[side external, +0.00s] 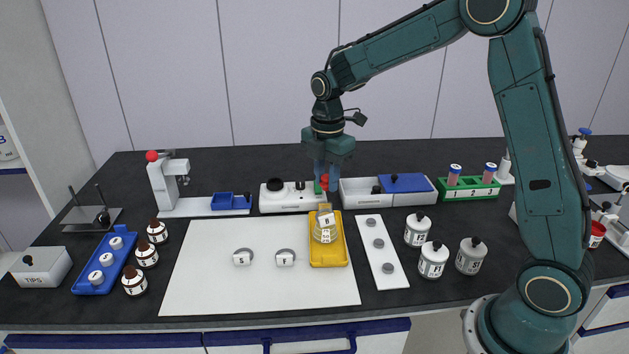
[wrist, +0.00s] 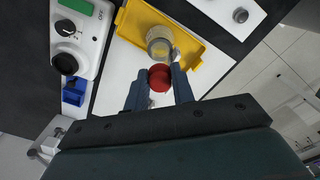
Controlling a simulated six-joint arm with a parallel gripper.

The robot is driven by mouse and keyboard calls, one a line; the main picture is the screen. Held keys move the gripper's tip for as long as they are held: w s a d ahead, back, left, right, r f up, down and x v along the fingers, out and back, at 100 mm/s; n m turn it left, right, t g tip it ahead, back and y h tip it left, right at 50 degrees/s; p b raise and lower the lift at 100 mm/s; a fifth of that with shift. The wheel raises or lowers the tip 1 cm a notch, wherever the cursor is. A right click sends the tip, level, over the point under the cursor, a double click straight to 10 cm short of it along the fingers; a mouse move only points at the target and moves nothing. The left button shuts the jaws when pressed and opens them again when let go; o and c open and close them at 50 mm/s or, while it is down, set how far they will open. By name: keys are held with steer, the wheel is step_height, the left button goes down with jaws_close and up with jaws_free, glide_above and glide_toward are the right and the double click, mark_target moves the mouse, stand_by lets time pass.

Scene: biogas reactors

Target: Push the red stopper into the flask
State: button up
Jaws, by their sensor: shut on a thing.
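The red stopper (side external: 324,182) is between the fingers of my gripper (side external: 321,188), which is shut on it. In the wrist view, the red stopper (wrist: 159,77) shows as a round red top between the two dark fingers of the gripper (wrist: 160,88). The flask (side external: 325,229) is a clear, labelled vessel with yellowish contents in a yellow tray (side external: 344,262). It also shows in the wrist view (wrist: 160,45), just beyond the stopper. In the side view, the stopper is above and behind the flask, apart from it.
A white device with a black knob (side external: 283,199) stands left of my gripper. A white box with a blue lid (side external: 405,183) stands to the right. The white mat (side external: 215,270) has two small labelled pieces on it and much free room. White jars (side external: 433,260) stand at the right.

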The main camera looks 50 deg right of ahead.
mark_target(326, 189)
steer(key=shift+f, duration=1.7)
steer(key=shift+f, duration=0.2)
stand_by(1.0)
steer(key=o, duration=1.5)
steer(key=shift+r, duration=0.15)
steer(key=shift+r, duration=3.35)
